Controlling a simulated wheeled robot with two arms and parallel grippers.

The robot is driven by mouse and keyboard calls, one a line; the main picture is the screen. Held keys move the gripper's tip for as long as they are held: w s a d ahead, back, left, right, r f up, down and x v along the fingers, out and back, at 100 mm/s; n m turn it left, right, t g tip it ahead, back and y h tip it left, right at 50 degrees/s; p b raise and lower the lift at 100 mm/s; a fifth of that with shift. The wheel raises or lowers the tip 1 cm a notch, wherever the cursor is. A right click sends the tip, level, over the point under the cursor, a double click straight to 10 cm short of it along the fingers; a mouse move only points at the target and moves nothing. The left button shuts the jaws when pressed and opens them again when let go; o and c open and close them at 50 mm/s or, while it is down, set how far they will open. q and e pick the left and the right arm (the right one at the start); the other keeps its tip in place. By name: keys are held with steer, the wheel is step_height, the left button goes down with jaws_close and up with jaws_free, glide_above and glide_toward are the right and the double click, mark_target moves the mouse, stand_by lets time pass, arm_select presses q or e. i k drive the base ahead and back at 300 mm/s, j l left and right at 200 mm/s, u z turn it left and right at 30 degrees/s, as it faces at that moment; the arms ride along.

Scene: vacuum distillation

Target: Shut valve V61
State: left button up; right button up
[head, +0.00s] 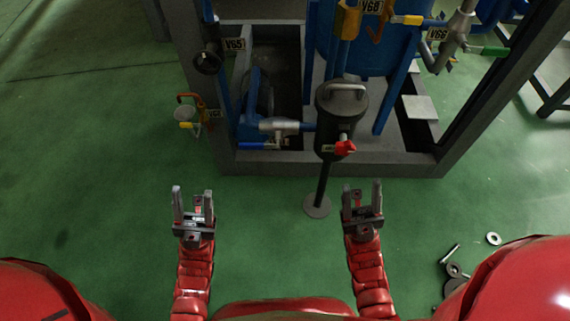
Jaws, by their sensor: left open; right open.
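A small tag (214,113) on the left side of the frame starts with "V6"; its last character is too small to read surely. Beside it is a valve with an orange bent handle (190,97) and a yellow part (185,125). No tag clearly reads V61. My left gripper (193,193) is open and empty, in front of and below this valve, apart from it. My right gripper (362,187) is open and empty, further right, in front of the frame and near the black canister (341,105).
Other tags read V65 (234,44), V68 (371,6) and V66 (437,34). A blue-handled valve (255,146) and a red-handled valve (345,148) sit low. The canister's round foot (317,206) stands between my grippers. Metal rings (493,239) lie at right. The left floor is clear.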

mark_target(242, 145)
steer(key=j+z, duration=0.1)
steer(key=l+u, duration=0.15)
steer(key=u, duration=0.3)
steer(key=l+u, duration=0.15)
steer(key=u, duration=0.25)
steer(key=k+l+u, duration=0.15)
steer(key=l, duration=0.3)
steer(key=k+l+u, duration=0.15)
steer(key=l, duration=0.25)
steer(key=k+l+u, duration=0.15)
steer(key=l, duration=0.25)
steer(key=k+l+u, duration=0.2)
steer(key=l, duration=0.2)
steer(key=k+l, duration=0.3)
steer(key=l, duration=0.15)
